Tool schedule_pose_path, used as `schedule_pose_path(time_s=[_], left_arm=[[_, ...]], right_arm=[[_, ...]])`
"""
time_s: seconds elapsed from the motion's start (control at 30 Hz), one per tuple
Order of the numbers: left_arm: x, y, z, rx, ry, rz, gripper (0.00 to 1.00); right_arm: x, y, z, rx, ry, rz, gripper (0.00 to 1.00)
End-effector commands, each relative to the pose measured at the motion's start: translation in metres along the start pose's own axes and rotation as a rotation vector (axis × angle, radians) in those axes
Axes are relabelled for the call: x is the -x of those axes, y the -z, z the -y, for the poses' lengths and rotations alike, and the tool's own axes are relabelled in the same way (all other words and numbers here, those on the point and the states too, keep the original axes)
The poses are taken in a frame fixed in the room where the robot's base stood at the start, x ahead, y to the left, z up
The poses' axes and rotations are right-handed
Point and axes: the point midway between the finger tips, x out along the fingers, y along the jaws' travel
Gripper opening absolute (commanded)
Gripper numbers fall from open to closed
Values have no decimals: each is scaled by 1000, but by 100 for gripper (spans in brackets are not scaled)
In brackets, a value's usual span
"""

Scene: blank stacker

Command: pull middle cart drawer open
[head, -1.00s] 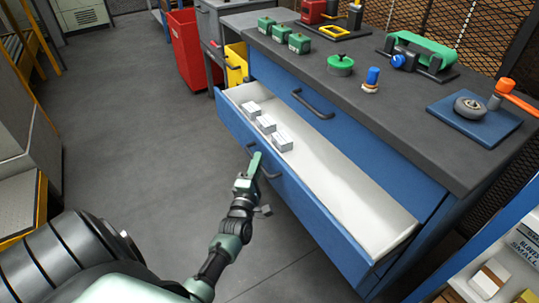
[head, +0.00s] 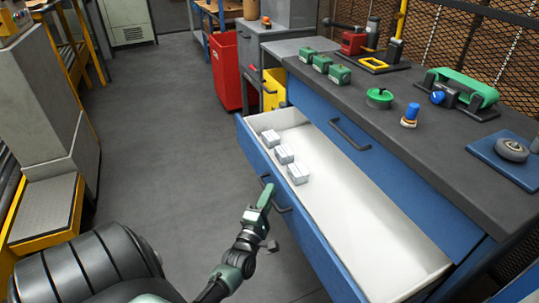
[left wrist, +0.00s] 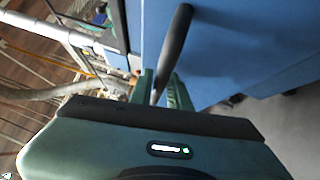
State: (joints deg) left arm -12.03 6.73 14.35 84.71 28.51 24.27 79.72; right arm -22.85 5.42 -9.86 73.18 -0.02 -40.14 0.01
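The open drawer (head: 310,240) has a blue front and a white inside, and sits below a shut blue drawer front (head: 385,160) in the bench-like cart. Three small grey-white boxes (head: 283,154) lie in its far end. My left gripper (head: 266,194) is at the dark bar handle (head: 285,208) on the open drawer's front. In the left wrist view, the handle (left wrist: 175,42) passes between the two green fingers (left wrist: 161,88), which close around it. The exact contact is partly hidden by the gripper body. My right gripper is out of view.
The dark cart top (head: 425,130) holds green blocks (head: 322,63), a green knob (head: 379,97) and a blue-topped piece (head: 410,116). A red bin (head: 228,70) stands behind. Grey floor (head: 170,150) left of the drawer is clear; a yellow-edged step (head: 45,208) stands farther left.

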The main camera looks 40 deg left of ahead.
Motion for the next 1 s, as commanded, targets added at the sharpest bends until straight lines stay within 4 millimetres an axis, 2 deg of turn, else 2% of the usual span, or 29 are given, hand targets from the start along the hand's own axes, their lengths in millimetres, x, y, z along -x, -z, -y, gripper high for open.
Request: schedule_pose_path(time_s=[0.4,0.57,0.8,1.0], left_arm=[[4,0,0,-1,0,0,34],[26,0,1,-2,3,0,34],[65,0,1,-1,3,0,34],[78,0,0,0,1,0,34]], right_arm=[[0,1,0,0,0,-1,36],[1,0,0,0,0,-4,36],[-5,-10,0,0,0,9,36],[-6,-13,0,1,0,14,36]])
